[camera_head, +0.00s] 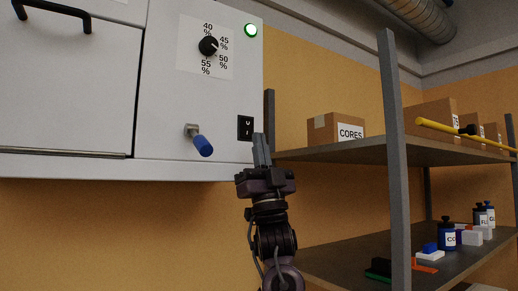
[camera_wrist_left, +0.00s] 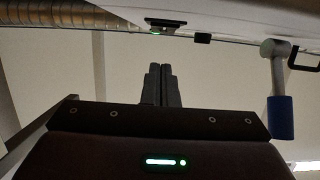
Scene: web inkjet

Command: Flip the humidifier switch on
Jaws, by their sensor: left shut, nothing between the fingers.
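The humidifier cabinet (camera_head: 155,125) is a white box on the wall at upper left in the head view. Its black rocker switch (camera_head: 245,128) sits low near the right edge of the front face. In the left wrist view a black switch plate (camera_wrist_left: 165,23) shows at the top, beyond the fingertips. My left gripper (camera_head: 262,150) is shut and empty. It points up just right of and below the switch in the head view, and its fingers (camera_wrist_left: 160,85) stand side by side in the wrist view. Contact with the switch cannot be made out. My right gripper is out of view.
A blue-handled valve (camera_head: 202,144) sticks out left of the switch; it also shows in the wrist view (camera_wrist_left: 281,115). A shelf rack (camera_head: 396,150) with boxes and bottles stands at right.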

